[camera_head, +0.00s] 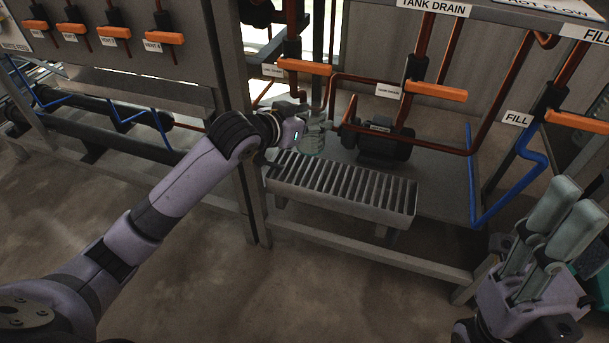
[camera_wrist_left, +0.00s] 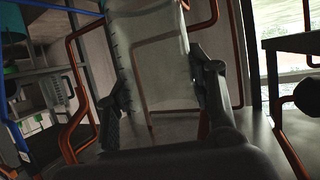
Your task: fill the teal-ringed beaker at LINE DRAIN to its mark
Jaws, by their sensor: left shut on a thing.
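My left gripper (camera_head: 300,130) is shut on a clear beaker (camera_head: 312,138) above the slatted drain tray (camera_head: 345,190). In the left wrist view the clear beaker (camera_wrist_left: 155,60) stands between the two fingers (camera_wrist_left: 160,105), with dark graduation marks on its left side. I cannot make out any liquid in it. The LINE DRAIN valve, with an orange handle (camera_head: 305,66) and a small label (camera_head: 273,71), is above the beaker. My right gripper (camera_head: 548,228) is at the lower right, its fingers apart and nothing seen between them.
TANK DRAIN (camera_head: 433,92) and FILL (camera_head: 578,120) orange handles are to the right. A dark pump (camera_head: 383,145) sits behind the tray. Copper pipes and a blue pipe (camera_head: 476,190) run around the frame. Several orange vent handles (camera_head: 163,38) are at the upper left.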

